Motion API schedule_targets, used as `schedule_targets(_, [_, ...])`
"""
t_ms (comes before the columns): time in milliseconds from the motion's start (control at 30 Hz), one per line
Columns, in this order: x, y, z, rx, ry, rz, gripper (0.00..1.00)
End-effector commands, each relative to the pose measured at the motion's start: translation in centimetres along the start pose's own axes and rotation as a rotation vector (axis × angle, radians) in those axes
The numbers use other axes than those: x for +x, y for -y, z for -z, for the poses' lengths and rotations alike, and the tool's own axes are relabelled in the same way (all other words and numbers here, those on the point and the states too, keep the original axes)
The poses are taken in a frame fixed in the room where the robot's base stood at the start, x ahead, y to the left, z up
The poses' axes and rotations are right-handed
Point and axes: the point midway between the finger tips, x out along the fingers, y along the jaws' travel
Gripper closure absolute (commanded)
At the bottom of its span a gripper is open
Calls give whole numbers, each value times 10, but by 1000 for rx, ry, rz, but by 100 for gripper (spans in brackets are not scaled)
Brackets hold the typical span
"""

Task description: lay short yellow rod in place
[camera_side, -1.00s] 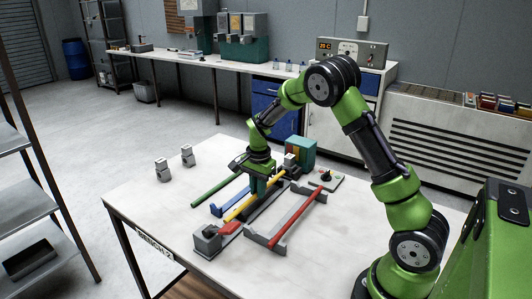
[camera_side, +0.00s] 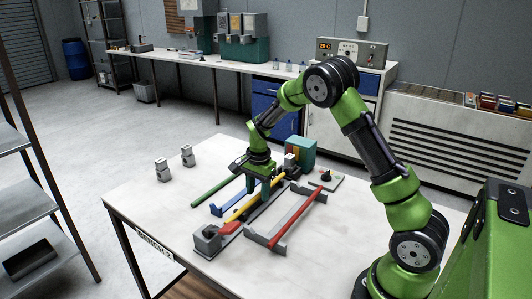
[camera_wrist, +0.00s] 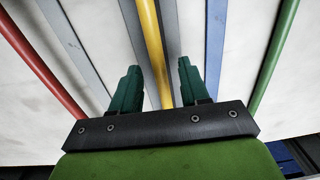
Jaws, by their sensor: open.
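The yellow rod (camera_side: 241,212) lies lengthwise along a dark grey rail, between a grey end block and the teal machine. My gripper (camera_side: 263,196) is over the rod near its middle, pointing down. In the wrist view, the yellow rod (camera_wrist: 151,40) runs between my two dark green fingers (camera_wrist: 155,67), with a gap on each side. The fingers are open and hold nothing. Whether the rod rests fully down on the rail cannot be told, since my gripper hides part of it.
A grey end block (camera_side: 206,239) with a red piece (camera_side: 229,228) stands at the near end, a teal machine (camera_side: 302,152) at the far end. A red rod (camera_side: 297,217) lies on a grey rack at right. A green rod (camera_side: 213,191) and blue bar (camera_side: 216,210) lie left.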

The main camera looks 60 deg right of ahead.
Motion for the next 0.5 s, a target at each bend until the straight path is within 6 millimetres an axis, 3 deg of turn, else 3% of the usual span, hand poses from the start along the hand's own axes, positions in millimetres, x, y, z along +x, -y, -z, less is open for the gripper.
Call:
schedule_targets(267, [-14,1,0,-1,-1,3,55])
schedule_targets(500, [-67,1,0,-1,-2,6,55])
